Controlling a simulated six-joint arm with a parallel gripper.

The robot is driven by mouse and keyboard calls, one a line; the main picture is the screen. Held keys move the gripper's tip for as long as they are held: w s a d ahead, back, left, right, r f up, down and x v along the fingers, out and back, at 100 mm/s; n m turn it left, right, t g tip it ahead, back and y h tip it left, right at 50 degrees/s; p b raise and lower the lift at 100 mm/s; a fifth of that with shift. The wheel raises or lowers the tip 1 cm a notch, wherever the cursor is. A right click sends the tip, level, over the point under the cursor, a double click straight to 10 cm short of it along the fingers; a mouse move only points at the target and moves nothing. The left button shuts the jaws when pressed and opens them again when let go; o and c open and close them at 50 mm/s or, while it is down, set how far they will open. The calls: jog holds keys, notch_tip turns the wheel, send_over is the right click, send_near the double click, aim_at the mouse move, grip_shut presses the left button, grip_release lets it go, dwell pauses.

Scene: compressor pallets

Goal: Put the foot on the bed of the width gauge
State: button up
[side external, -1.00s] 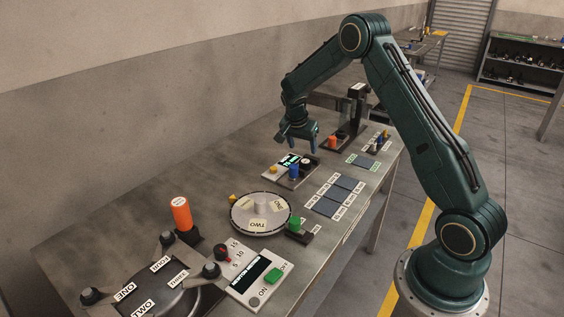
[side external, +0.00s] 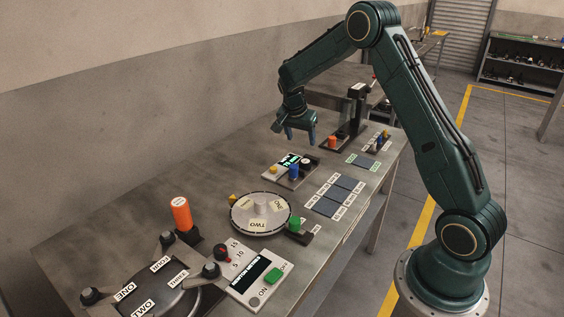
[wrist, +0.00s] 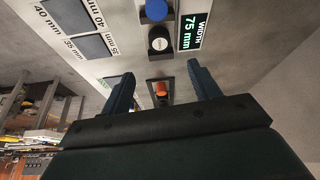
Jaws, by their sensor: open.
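The width gauge (side external: 272,175) sits on the bench, with a lit display, a blue knob (side external: 294,170) and a black round part (side external: 306,161). In the wrist view its display (wrist: 193,31) reads WIDTH 75 mm, beside the blue (wrist: 156,10) and black (wrist: 159,41) parts. I cannot tell for sure which piece is the foot. My gripper (side external: 301,138) is open and empty, above the bench just behind the gauge. In the wrist view an orange piece (wrist: 160,88) in a dark holder shows between the open fingers (wrist: 160,75), below them.
A dark stand (side external: 355,106) with an orange piece (side external: 332,141) at its base is behind the gauge. Labelled dark pads (side external: 349,184) lie to its right. A round turntable (side external: 247,222), a green knob (side external: 295,223) and an orange cylinder (side external: 181,212) stand nearer the camera.

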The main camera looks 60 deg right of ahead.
jog(key=s+a+r+n+t+y, duration=0.15)
jog(key=s+a+r+n, duration=0.25)
jog(key=s+a+r, duration=0.4)
jog(key=s+a+r+n+t, duration=0.2)
jog(key=s+a+r+n, duration=0.1)
jog(key=a+r, duration=0.5)
jog(key=s+a+r+n+y, duration=0.1)
jog(key=s+a+n, duration=0.3)
jog(key=s, duration=0.5)
jog(key=s+a+r+n+t+y, duration=0.1)
jog(key=s+a+n, duration=0.4)
jog(key=s, duration=0.5)
jog(key=shift+s+a+y, duration=0.25)
jog(key=shift+a+y, duration=0.2)
